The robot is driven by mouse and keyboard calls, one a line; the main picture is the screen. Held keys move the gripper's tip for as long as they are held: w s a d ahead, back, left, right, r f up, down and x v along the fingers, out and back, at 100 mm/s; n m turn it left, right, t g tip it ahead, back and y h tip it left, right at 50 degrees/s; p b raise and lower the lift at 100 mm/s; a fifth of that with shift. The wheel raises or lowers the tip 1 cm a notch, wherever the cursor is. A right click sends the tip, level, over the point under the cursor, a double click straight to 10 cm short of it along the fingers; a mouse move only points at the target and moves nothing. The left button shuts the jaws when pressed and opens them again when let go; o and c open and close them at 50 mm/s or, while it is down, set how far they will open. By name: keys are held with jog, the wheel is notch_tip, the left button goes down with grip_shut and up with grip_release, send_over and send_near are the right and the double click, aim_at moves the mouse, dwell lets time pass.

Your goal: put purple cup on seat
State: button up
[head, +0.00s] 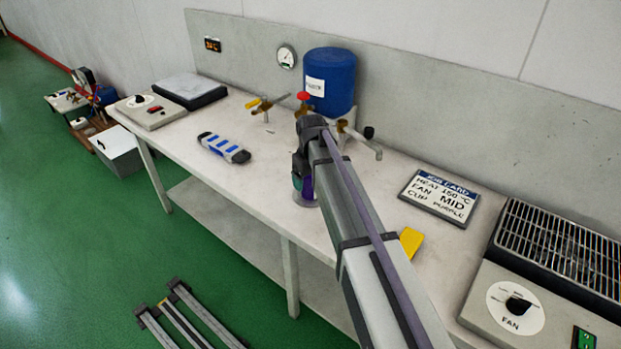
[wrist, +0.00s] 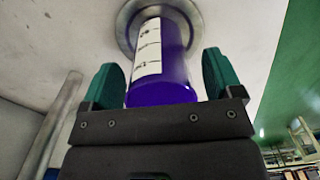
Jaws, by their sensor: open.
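The purple cup (wrist: 172,70) has a white marked label and stands at the round metal seat (wrist: 128,25) in the wrist view. Its far end is within the seat's ring. My gripper (wrist: 161,62) is open, with one green finger on each side of the cup and a gap to it on both sides. Only a sliver of the purple cup (head: 308,188) and the rim of the seat (head: 305,202) show there.
A blue drum (head: 329,85) with taps stands behind my gripper. A spout (head: 362,143) sticks out to the right. A blue-striped block (head: 223,148), a job card (head: 440,196), a yellow piece (head: 411,241) and a fan unit (head: 515,305) lie along the worktable (head: 375,180).

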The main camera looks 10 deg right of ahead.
notch_tip(320, 180, up, 12)
jog(key=p, duration=1.1)
jog(key=s+m, duration=0.4)
jog(key=s, duration=2.1)
jog(key=shift+s+m, duration=0.3)
jog(key=shift+m, duration=0.1)
jog(key=shift+f, duration=0.1)
